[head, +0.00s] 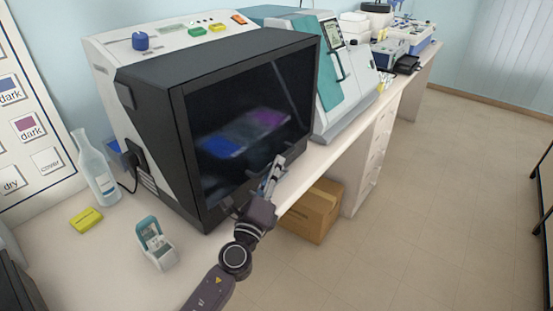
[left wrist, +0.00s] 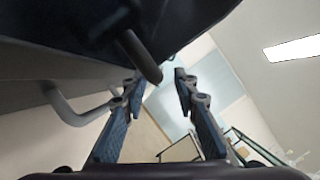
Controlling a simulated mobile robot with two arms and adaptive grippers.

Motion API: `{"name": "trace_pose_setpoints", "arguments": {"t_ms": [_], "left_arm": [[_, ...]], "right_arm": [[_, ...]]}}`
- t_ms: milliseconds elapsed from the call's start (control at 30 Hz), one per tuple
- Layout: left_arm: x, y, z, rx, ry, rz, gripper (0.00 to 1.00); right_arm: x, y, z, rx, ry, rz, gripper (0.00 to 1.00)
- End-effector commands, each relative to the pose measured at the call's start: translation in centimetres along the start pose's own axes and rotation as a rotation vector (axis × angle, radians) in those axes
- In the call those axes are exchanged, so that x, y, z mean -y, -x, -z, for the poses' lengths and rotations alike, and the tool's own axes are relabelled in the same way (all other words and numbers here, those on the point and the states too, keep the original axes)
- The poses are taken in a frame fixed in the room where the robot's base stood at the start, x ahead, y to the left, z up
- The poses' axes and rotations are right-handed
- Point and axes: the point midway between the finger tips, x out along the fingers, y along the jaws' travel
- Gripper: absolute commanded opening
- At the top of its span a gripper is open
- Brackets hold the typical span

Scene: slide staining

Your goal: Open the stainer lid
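The stainer is a large white machine (head: 111,53) with a dark lid (head: 215,72) on its front. The lid looks shut. Blue and purple patches show faintly through its dark window (head: 290,90). My left gripper (head: 277,165) is in front of the lid's lower right part, near its bottom edge. In the left wrist view my left gripper (left wrist: 158,78) has its two fingers apart. A dark rod (left wrist: 138,54) reaches down near the fingertips, and a grey curved bar (left wrist: 62,106) passes by the left finger. I cannot tell whether either touches. My right gripper is out of view.
A teal and white machine (head: 333,97) stands to the right on the bench. A glass bottle (head: 95,168), a yellow block (head: 86,219) and a small teal and white holder (head: 154,243) are at the left. A cardboard box (head: 314,214) is under the bench. The floor (head: 440,200) is open at right.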

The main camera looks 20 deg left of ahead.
Motion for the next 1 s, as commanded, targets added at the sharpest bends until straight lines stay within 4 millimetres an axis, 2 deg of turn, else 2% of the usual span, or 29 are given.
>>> {"name": "trace_pose_setpoints", "arguments": {"t_ms": [67, 167, 400, 467, 533, 800, 1000], "left_arm": [[0.1, -1.2, -0.1, 0.000, -0.002, 0.001, 0.27], [0.0, -2.0, 0.0, 0.000, -0.001, 0.000, 0.27], [-0.1, -2.6, 0.0, -0.001, 0.000, -0.001, 0.27], [-0.1, -2.6, 0.0, -0.001, 0.000, -0.001, 0.27], [-0.1, -2.6, 0.0, 0.000, 0.000, -0.001, 0.27], [-0.1, -2.6, 0.0, 0.000, 0.000, -0.001, 0.00], [-0.1, -2.5, 0.0, 0.000, 0.000, -0.001, 0.00]], "right_arm": [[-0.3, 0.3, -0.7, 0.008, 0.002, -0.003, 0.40], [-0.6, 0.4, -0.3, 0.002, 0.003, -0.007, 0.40], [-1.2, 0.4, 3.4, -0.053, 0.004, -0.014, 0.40], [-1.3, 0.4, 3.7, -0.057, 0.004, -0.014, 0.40], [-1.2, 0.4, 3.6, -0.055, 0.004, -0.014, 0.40], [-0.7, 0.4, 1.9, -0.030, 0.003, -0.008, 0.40], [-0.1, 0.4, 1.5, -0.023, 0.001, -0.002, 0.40]]}}
